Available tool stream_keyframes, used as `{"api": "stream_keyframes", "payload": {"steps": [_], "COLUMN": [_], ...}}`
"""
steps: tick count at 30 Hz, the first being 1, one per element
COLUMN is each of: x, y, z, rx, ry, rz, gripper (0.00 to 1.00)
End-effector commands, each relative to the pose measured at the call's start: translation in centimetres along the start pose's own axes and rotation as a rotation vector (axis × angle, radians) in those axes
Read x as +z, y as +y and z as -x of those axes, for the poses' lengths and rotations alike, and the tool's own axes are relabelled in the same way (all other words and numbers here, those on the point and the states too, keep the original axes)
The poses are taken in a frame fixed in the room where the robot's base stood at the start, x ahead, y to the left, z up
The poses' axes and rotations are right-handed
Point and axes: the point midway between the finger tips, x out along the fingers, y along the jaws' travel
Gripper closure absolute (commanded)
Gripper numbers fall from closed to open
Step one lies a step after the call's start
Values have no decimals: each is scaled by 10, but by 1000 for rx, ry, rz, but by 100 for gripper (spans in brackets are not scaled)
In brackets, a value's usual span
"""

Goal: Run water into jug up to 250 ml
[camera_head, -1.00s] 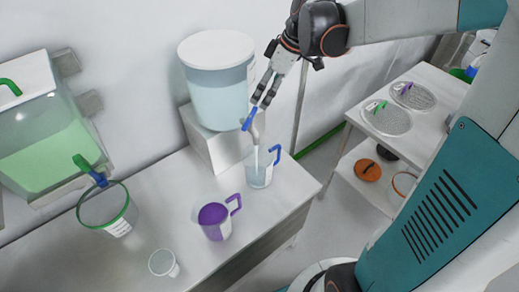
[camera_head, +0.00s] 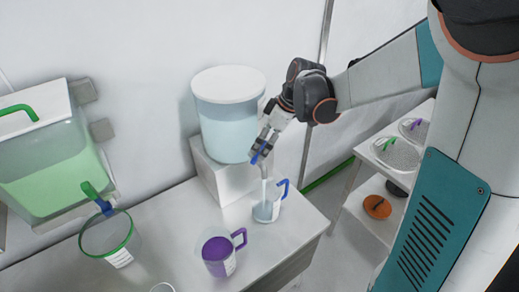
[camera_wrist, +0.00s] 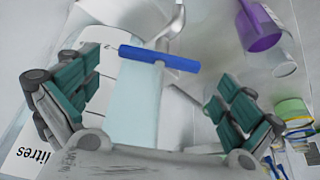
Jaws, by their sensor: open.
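The clear jug with the blue handle (camera_head: 265,211) stands upright on the bench, under the tap of the water tank (camera_head: 228,120). A pale stream runs down from the tap into the jug, and bluish water covers its lower part. The graduation marks are too small to read. The tap's blue lever (camera_head: 257,157) also shows in the wrist view (camera_wrist: 160,58), lying crosswise. My gripper (camera_head: 266,141) is at the tap, just above the jug. In the wrist view my gripper (camera_wrist: 155,82) is open, its fingers spread on either side of the lever; I cannot tell whether they touch it.
A purple jug (camera_head: 219,255) stands in front of the clear jug. A green-rimmed vessel (camera_head: 108,240) sits under the tank of green liquid (camera_head: 50,165) at left. A rack with sieves (camera_head: 396,153) stands at right.

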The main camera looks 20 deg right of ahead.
Motion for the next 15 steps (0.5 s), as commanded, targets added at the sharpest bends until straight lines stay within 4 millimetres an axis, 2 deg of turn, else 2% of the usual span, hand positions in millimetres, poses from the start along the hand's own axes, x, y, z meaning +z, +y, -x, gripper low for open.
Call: {"api": "stream_keyframes", "payload": {"steps": [1, 6, 15], "x": [0, 0, 0], "y": [0, 0, 0], "z": [-11, -34, -46], "rx": [0, -1, -1], "ry": [0, 0, 0], "rz": [1, 0, 0], "gripper": [0, 0, 0]}}
